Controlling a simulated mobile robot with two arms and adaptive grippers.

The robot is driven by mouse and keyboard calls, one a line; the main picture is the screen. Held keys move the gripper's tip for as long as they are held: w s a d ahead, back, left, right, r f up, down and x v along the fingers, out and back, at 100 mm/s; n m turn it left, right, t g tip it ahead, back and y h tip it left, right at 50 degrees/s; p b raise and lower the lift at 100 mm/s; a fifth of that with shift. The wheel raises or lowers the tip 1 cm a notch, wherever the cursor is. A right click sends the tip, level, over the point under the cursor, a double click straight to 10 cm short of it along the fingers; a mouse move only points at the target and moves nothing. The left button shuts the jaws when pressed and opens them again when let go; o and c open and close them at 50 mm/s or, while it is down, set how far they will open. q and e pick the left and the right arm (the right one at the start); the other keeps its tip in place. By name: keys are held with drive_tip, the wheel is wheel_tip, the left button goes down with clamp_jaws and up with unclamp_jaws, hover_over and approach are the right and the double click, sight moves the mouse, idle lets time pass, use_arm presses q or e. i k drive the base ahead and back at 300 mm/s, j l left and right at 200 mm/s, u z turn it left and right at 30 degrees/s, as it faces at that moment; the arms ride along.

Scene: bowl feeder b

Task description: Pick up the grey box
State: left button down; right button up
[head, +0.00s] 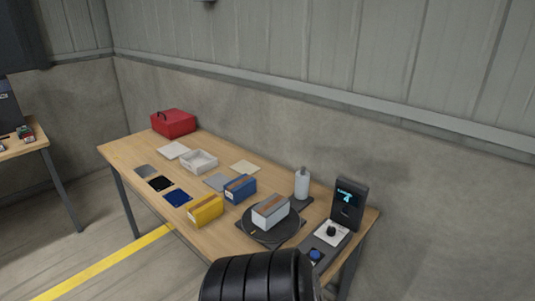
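The grey box (270,211) has light grey sides and a brown strip along its top. It sits on a round black plate (258,233) near the right end of the wooden table. Neither of my grippers is in view. A ribbed black part of my own body rises at the bottom edge, in front of the table's near side, and overlaps part of the table.
A blue box (240,189) and a yellow box (205,210) stand left of the plate. A grey bottle (302,184) and a dark device with a lit display (347,203) stand right. An open white bin (199,161) and red case (173,123) are farther back.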

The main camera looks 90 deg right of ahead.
sight(266, 215)
drive_tip(key=i+z, duration=0.25)
drive_tip(key=z, duration=0.2)
drive_tip(key=i+z, duration=0.4)
drive_tip(key=i+j+z, duration=0.1)
drive_tip(key=z, duration=0.35)
